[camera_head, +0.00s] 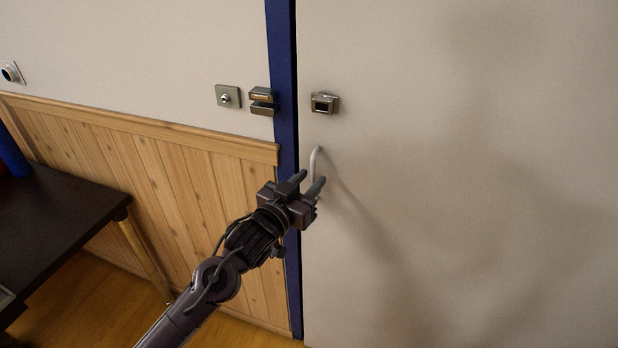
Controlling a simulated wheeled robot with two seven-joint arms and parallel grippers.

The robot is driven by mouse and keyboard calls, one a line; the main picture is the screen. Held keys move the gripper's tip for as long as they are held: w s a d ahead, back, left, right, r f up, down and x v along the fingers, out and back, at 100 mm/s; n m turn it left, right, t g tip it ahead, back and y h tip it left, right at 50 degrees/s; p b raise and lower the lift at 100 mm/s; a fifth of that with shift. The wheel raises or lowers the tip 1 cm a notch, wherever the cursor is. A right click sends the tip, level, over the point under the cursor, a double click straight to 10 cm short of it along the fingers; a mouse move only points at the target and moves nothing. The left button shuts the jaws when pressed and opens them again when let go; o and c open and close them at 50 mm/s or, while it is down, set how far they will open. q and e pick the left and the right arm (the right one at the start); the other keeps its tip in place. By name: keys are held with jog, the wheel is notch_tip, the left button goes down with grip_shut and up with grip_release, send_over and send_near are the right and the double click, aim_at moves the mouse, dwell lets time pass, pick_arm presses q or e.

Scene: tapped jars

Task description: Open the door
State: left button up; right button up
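A pale cream door (450,150) fills the right half of the head view and looks closed against a dark blue frame (283,60). A light curved handle (314,163) stands out from the door near its left edge. My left gripper (310,180) is at the handle, its two dark fingers apart. The handle's lower part is hidden behind or between the fingers, and I cannot tell whether they touch it. A metal latch (325,103) sits on the door above the handle, with a catch (262,101) beside the frame. My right gripper is not in view.
A dark table (60,220) stands at the lower left against wood panelling (190,180). A square metal switch plate (228,97) is on the wall, and another fitting (10,72) is at far left. Wooden floor shows below.

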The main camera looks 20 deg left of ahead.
pick_arm(q)
jog(key=shift+w, duration=0.3)
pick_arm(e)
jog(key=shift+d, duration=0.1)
pick_arm(q)
grip_shut()
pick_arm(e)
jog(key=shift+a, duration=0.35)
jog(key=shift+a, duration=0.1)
pick_arm(q)
jog(key=shift+s+f, duration=0.1)
